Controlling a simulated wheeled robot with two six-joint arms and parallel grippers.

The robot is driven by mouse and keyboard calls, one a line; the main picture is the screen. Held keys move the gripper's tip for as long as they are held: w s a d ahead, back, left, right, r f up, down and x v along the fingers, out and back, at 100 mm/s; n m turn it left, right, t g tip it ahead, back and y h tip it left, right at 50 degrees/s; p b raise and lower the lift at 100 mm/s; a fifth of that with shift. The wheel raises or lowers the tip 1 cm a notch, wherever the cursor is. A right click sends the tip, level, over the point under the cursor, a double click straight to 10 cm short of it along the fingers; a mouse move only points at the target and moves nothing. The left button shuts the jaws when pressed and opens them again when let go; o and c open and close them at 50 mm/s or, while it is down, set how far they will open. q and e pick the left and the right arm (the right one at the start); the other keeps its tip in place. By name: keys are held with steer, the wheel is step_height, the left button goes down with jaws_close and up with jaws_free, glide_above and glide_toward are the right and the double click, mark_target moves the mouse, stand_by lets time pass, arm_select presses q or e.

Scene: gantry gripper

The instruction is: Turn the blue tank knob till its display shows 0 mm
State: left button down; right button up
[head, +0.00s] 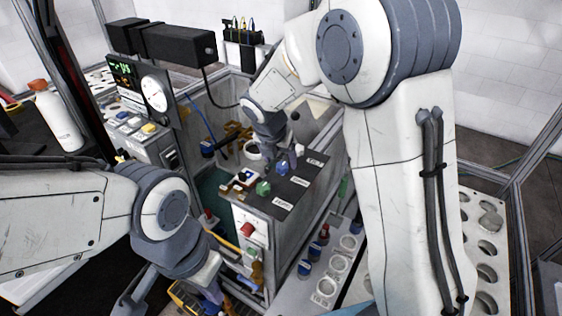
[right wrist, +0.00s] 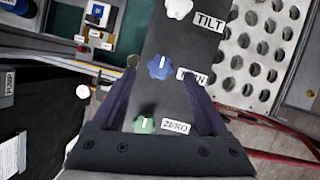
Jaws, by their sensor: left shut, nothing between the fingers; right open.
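The blue knob (right wrist: 160,67) with a white pointer line sits on a dark panel strip (right wrist: 150,95). It also shows in the head view (head: 282,168). My right gripper (right wrist: 158,69) is open, its fingertips on either side of the blue knob in the picture; I cannot tell whether they touch it. The label beside the knob is partly hidden by a finger. A display with green digits (head: 123,70) stands at the left in the head view, too small to read. My left gripper (head: 212,296) is shut and empty, low in the head view.
A green knob (right wrist: 144,124) labelled ZERO and a white knob (right wrist: 178,9) labelled TILT flank the blue one. A red button (head: 247,229) is on the cabinet front. A round dial (head: 153,92) is beside the display. A perforated plate (right wrist: 262,55) lies right of the panel.

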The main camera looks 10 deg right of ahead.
mark_target(282, 168)
steer(key=shift+x, duration=1.4)
jaws_close()
steer(key=shift+m, duration=0.4)
